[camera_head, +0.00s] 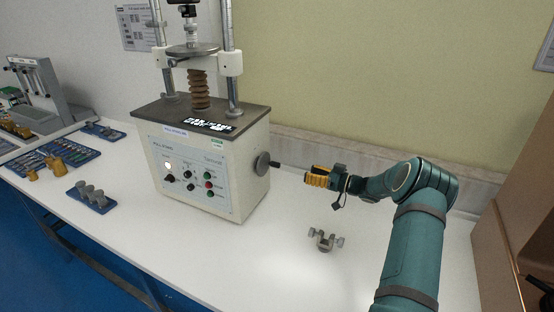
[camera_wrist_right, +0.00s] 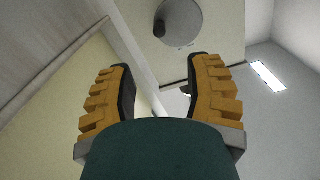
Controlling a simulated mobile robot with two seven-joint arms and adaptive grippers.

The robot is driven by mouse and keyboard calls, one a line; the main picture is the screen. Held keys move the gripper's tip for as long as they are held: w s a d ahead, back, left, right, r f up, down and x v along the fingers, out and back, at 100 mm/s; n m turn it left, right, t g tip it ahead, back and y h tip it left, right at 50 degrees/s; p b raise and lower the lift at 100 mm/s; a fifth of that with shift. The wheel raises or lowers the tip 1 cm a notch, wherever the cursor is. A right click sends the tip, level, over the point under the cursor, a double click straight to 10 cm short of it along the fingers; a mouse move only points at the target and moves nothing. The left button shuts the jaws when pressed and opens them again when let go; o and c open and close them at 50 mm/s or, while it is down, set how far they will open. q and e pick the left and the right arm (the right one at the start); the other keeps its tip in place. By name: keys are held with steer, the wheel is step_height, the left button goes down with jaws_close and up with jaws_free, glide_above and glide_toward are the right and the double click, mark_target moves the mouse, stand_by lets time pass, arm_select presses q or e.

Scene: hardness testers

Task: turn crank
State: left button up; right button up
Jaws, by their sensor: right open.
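The crank is a round grey wheel (camera_head: 262,164) on the right side of the white testing machine (camera_head: 205,175), with a thin handle (camera_head: 290,167) pointing right. My right gripper (camera_head: 308,180) is just right of the handle's end, with its yellow fingers toward the machine. In the right wrist view the crank wheel (camera_wrist_right: 178,22) with a dark knob (camera_wrist_right: 160,28) is at the top, beyond the fingertips. The open fingers of the right gripper (camera_wrist_right: 160,75) have nothing between them. My left gripper is in neither view.
A small grey metal clamp (camera_head: 325,239) lies on the white table (camera_head: 255,265) in front of my right arm. Blue trays with metal parts (camera_head: 90,195) are at the left. A brown panel (camera_head: 510,235) stands at the far right. The table right of the machine is mostly clear.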

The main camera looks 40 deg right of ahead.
mark_target(276, 164)
steer(key=x, duration=1.3)
steer(key=shift+w+a, duration=0.15)
steer(key=shift+w, duration=0.2)
jaws_close()
